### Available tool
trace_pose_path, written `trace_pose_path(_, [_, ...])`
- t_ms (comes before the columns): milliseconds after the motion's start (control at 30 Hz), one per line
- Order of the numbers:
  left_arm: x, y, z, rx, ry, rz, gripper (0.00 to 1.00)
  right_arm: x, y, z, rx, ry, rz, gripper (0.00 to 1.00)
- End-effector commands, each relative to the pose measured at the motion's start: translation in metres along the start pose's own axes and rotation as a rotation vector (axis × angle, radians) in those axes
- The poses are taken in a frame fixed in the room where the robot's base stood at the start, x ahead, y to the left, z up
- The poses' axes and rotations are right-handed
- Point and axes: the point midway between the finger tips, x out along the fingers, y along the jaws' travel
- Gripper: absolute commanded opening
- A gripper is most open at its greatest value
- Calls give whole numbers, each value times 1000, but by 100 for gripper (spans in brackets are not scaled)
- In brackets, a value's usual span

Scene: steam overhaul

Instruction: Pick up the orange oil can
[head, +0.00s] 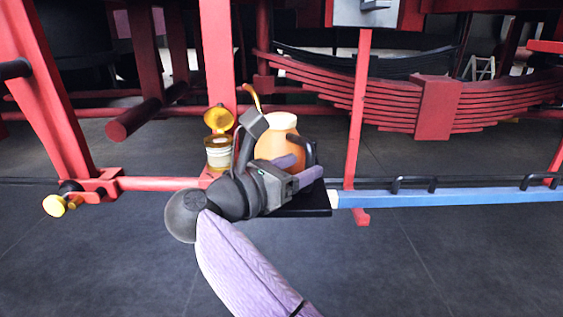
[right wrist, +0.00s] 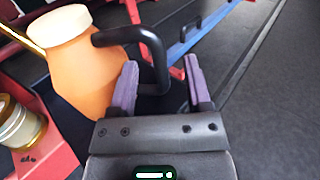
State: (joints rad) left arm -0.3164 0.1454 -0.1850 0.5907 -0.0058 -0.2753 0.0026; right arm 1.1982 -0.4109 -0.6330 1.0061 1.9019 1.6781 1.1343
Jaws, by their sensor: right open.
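The orange oil can (head: 280,143) stands upright on a small black tray (head: 318,203). It has a pale cream top, a thin yellow spout and a black loop handle. In the right wrist view the oil can (right wrist: 82,75) is at the left, with its handle (right wrist: 150,50) reaching toward my fingers. My right gripper (head: 298,170) is open beside the can, partly covering it in the head view. In the right wrist view the fingers of my right gripper (right wrist: 160,88) are apart, with the lower part of the handle close to the left finger. I cannot tell whether they touch. My left gripper is not in view.
A glass jar with a yellow lid (head: 219,140) stands left of the can on a red bracket. A blue rail (head: 450,197) with black handles runs right from the tray. Red frame posts and leaf springs (head: 430,100) stand behind. The grey floor in front is clear.

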Motion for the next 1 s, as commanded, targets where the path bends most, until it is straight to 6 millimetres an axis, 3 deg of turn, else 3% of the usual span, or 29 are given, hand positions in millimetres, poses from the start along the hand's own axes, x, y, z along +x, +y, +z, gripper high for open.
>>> trace_pose_path(33, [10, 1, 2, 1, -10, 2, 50, 10, 1, -6, -2, 4, -2, 63])
trace_pose_path(133, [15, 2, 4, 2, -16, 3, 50, 26, 1, -3, -2, 2, -1, 63])
trace_pose_path(367, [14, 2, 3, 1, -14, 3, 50, 31, 0, 1, -2, 0, 1, 63])
trace_pose_path(400, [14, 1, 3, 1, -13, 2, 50, 31, 0, 1, -2, 0, 1, 61])
trace_pose_path(700, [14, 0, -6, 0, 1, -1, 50, 31, 0, 1, -2, 0, 1, 0])
trace_pose_path(1000, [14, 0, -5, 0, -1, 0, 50, 31, 0, 1, -2, 0, 0, 0])
